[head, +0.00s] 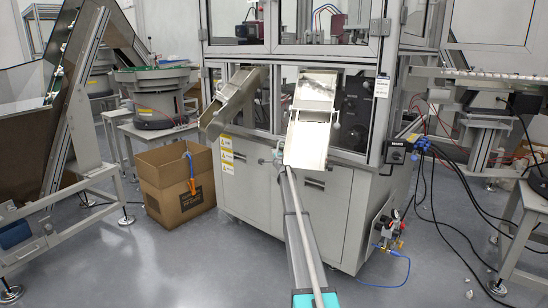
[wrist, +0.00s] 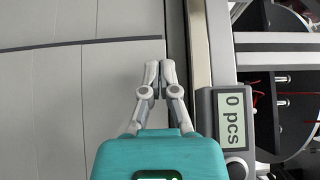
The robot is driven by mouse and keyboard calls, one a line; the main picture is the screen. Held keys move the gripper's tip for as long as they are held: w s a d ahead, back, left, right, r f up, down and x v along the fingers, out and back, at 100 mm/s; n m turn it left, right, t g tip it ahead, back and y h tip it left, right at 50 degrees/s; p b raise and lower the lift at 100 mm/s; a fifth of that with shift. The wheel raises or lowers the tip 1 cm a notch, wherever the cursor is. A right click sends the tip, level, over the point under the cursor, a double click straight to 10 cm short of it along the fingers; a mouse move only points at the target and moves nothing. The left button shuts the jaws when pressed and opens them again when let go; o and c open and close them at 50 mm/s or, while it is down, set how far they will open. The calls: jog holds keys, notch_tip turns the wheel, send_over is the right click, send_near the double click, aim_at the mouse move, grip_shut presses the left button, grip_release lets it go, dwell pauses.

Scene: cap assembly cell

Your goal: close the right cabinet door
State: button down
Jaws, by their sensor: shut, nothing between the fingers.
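The right cabinet door (head: 333,215) is a light grey panel low on the machine front, with a dark handle slot near its top, partly behind my arm. It looks nearly flush with the front; I cannot tell if a small gap is left. In the wrist view, which is turned on its side, grey cabinet panels (wrist: 45,110) fill the left, with a dark seam across them. My gripper (wrist: 159,65) is shut and empty, its fingertips together in front of the grey panelling. Contact cannot be told. I cannot make out the fingertips in the head view.
Two metal chutes (head: 308,120) jut out above the cabinet. A counter display (wrist: 235,118) reading "0 pcs" sits beside my gripper. A cardboard box (head: 175,185) stands left of the cabinet. An air regulator (head: 388,230) and blue hose are at right. Floor in front is clear.

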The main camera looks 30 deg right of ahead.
jog(key=shift+w+a, duration=0.15)
jog(key=shift+a, duration=0.15)
jog(key=s+a, duration=0.5)
jog(key=a, duration=0.7)
jog(key=shift+s+a, duration=0.15)
jog(key=shift+a, duration=0.25)
dwell(0.4)
